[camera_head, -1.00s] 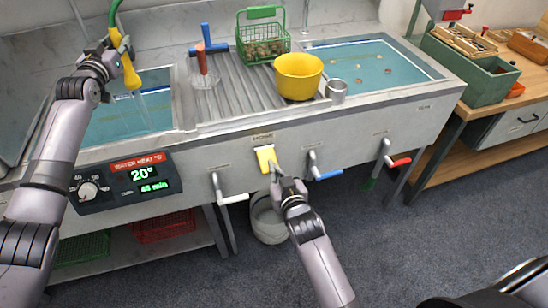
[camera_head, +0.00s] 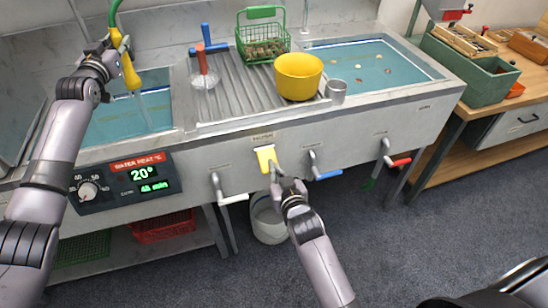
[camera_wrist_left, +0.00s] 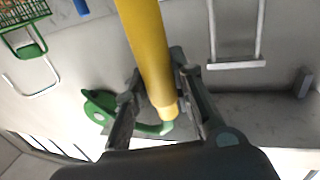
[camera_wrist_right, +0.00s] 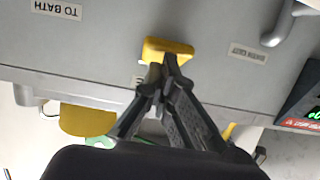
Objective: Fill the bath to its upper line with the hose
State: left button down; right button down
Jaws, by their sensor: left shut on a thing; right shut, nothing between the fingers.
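My left gripper (camera_head: 112,62) is shut on the yellow hose nozzle (camera_head: 130,72), which points down over the left basin (camera_head: 110,126). A thin stream of water (camera_head: 145,110) falls from it into the blue-green water there. The nozzle also shows between the fingers in the left wrist view (camera_wrist_left: 148,50). My right gripper (camera_head: 282,186) is shut and empty, its tips at the yellow lever (camera_head: 265,158) on the sink front. In the right wrist view the tips (camera_wrist_right: 165,72) meet or nearly meet the yellow lever (camera_wrist_right: 168,48). The basin's upper line is hard to make out.
A heater panel (camera_head: 122,180) reads 20° and 45 min. White (camera_head: 234,199), blue (camera_head: 328,174) and red (camera_head: 400,162) levers line the sink front. A yellow pot (camera_head: 298,78), metal cup (camera_head: 336,92) and green basket (camera_head: 262,34) stand by the right basin (camera_head: 345,52). A bucket (camera_head: 268,224) is below.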

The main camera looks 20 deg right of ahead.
jog(key=shift+s+f, duration=0.15)
jog(key=shift+f, duration=0.2)
jog(key=v, duration=1.1)
jog(key=shift+s, duration=0.25)
jog(key=shift+f, duration=0.15)
dwell(0.7)
notch_tip(320, 180, up, 9)
jog(key=w, duration=0.3)
jog(key=shift+f, duration=0.25)
jog(key=shift+d, duration=0.1)
